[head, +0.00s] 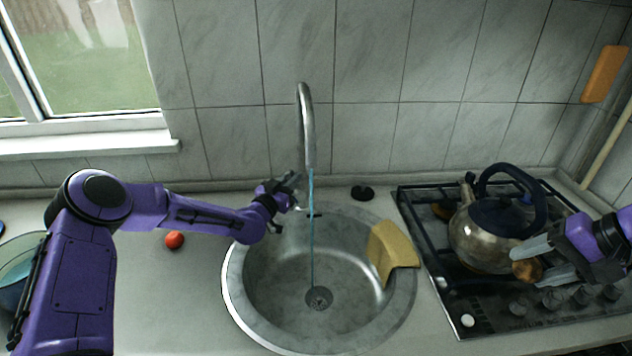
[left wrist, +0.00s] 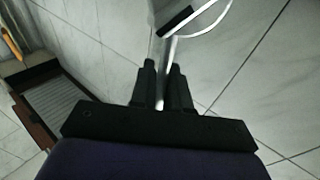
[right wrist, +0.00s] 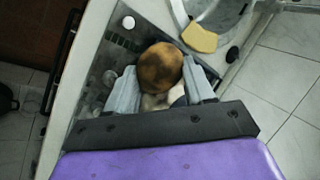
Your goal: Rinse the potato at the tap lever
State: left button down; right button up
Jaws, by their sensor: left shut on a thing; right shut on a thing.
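The brown potato (head: 527,270) is held in my right gripper (head: 535,261), in front of the kettle and above the hob's front. In the right wrist view the potato (right wrist: 160,67) sits between the grey fingers. My left gripper (head: 290,190) is at the base of the metal tap (head: 305,125), left of the spout. In the left wrist view its black fingers are shut on the thin metal tap lever (left wrist: 161,88). A blue stream of water (head: 312,235) runs from the spout into the round sink (head: 345,240). The potato is well right of the stream.
A yellow cloth (head: 393,250) hangs over the sink's right rim. A kettle (head: 485,240) stands on the gas hob (head: 480,315). A red round fruit (head: 174,240) lies on the counter left of the sink. A black plug (head: 362,193) lies behind the sink.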

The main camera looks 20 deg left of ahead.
pick_arm(q)
jog(key=c, duration=1.3)
grip_release()
jog(key=shift+w+a+r, duration=0.1)
jog(key=shift+r, duration=0.35)
jog(key=shift+c, duration=0.2)
jog(key=shift+s, duration=0.2)
pick_arm(e)
jog(key=shift+s+d, duration=0.1)
pick_arm(q)
jog(key=shift+f, duration=0.1)
